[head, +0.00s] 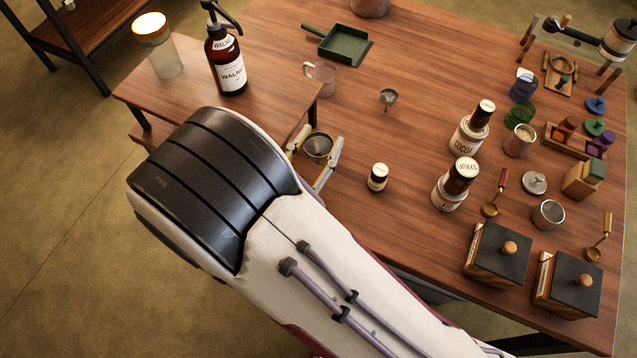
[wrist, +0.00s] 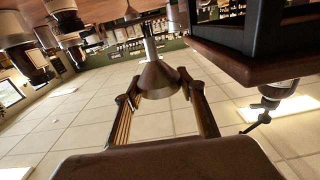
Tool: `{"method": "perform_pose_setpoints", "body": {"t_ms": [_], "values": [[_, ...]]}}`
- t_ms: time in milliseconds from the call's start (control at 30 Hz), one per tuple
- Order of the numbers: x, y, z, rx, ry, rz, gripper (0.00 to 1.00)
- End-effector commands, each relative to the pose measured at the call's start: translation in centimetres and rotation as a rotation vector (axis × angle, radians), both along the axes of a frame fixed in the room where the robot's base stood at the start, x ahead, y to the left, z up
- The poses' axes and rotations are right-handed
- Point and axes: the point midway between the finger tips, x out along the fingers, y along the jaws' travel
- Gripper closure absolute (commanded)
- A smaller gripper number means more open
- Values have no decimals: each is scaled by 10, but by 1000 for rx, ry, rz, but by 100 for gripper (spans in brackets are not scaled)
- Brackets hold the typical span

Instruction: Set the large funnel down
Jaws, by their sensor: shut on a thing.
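The large metal funnel (head: 318,147) is between the fingers of my gripper (head: 315,153) in the head view, beside the right edge of the raised wooden shelf. My gripper is shut on it. In the wrist view the funnel (wrist: 156,80) shows as a grey-brown cone with a narrow spout, between the two fingertips (wrist: 158,92). In the head view its wide mouth faces up. I cannot tell how far it is above the table. A smaller funnel (head: 388,97) stands apart to the upper right.
The raised shelf (head: 270,95) holds a pump bottle (head: 226,62) and a glass jar (head: 160,50). Bare tabletop (head: 425,65) lies around the small funnel.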

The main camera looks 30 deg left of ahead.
Motion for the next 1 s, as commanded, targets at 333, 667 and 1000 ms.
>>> {"method": "perform_pose_setpoints", "body": {"t_ms": [333,667,1000], "values": [[0,0,-5,0,0,0,80],[0,0,-11,-2,0,0,80],[0,0,-43,-3,0,0,80]]}}
